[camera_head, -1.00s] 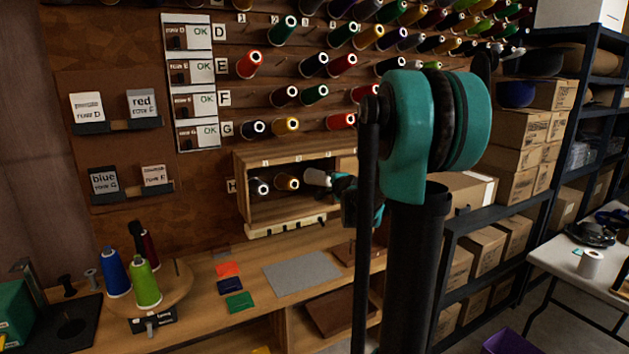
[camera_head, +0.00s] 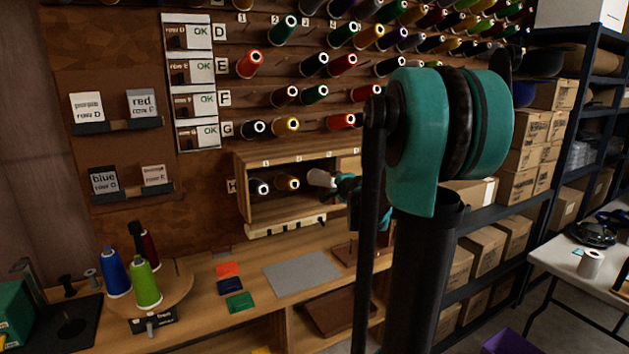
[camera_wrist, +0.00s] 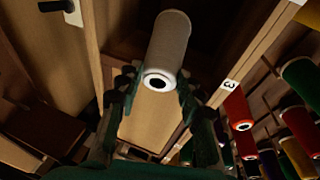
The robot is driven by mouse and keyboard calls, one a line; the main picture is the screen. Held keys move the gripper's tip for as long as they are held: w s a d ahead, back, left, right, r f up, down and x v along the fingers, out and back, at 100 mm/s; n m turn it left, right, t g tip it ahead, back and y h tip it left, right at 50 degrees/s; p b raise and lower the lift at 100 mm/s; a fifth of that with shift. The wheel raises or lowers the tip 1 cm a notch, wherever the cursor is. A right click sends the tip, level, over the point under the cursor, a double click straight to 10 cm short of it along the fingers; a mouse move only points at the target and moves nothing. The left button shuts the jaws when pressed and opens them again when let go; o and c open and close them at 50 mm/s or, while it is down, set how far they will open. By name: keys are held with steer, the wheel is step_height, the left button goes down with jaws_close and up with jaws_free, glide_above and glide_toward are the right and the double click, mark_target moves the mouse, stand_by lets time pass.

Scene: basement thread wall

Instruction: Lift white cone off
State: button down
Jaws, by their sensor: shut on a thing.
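The white cone (camera_head: 320,178) is in the wooden box of row H on the thread wall, to the right of a dark cone (camera_head: 261,186) and a gold-brown cone (camera_head: 287,182). In the wrist view the white cone (camera_wrist: 168,50) points its holed end toward me. My gripper (camera_wrist: 158,84) is shut on that near end, with one finger on each side. In the head view my gripper (camera_head: 345,184) reaches in from the right. Whether a peg is still inside the cone is hidden.
The wooden box (camera_head: 240,165) has a top, sides and a floor close around the cone. Rows of thread cones hang above it. Below is a workbench (camera_head: 205,300) with blue, green and dark red cones on a round stand (camera_head: 180,283). Shelves with cartons (camera_head: 520,130) stand right.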

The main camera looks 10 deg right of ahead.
steer(key=v, duration=0.2)
steer(key=shift+s+d, duration=0.3)
steer(key=shift+s, duration=0.05)
steer(key=shift+r, duration=0.1)
steer(key=shift+s+d+r, duration=0.3)
steer(key=shift+s+r, duration=0.4)
steer(key=shift+s, duration=0.25)
steer(key=shift+s+d+r, duration=0.25)
steer(key=shift+s+r, duration=0.45)
steer(key=shift+s, duration=0.25)
